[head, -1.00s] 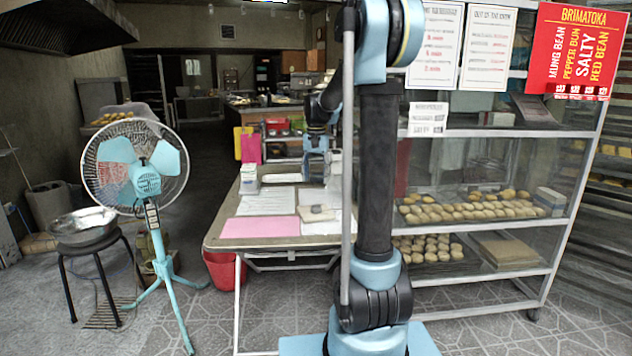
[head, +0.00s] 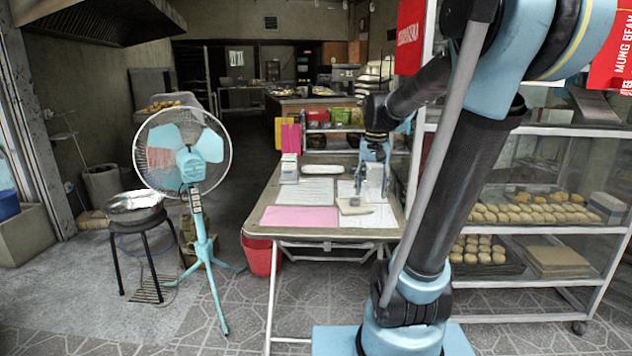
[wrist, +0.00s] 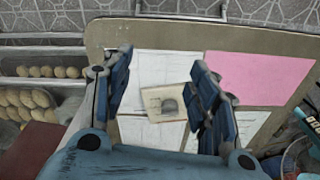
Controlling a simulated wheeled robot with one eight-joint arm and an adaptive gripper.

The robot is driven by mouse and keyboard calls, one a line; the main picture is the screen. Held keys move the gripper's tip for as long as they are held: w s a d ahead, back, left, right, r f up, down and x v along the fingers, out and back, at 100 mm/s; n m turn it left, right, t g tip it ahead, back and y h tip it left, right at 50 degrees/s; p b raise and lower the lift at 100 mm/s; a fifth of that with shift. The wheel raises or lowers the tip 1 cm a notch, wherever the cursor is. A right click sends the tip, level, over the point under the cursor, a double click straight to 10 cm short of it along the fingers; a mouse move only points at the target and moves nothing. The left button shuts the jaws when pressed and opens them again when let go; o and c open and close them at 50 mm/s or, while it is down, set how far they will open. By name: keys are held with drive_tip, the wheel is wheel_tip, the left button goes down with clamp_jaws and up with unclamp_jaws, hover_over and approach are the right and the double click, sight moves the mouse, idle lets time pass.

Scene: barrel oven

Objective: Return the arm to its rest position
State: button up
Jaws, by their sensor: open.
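My arm (head: 455,180) rises in front of the display case, with its upper link leaning right and its forearm reaching toward the table. My gripper (head: 375,185) hangs over the right part of the table (head: 257,215). In the wrist view my gripper (wrist: 163,68) has its two blue fingers spread apart with nothing held between them. Below the gap a small pale board with a grey piece on it (wrist: 153,104) lies on white papers. The same board shows in the head view (head: 350,207).
A blue standing fan (head: 190,150) and a stool with a metal bowl (head: 135,205) stand left. A pink sheet (head: 300,217) lies on the table. A red bin (head: 262,257) sits beneath. The glass case with buns (head: 520,210) is close on the right.

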drive_tip(key=s+d+f+n, duration=0.1)
drive_tip(key=s+f, duration=0.5)
drive_tip(key=s, duration=0.3)
drive_tip(key=s+f+n+t, duration=0.1)
drive_tip(key=s+f, duration=0.6)
drive_tip(key=s, duration=0.3)
drive_tip(key=shift+s+d+n, duration=0.25)
drive_tip(key=shift+d+n, duration=0.1)
drive_tip(key=shift+n, duration=0.05)
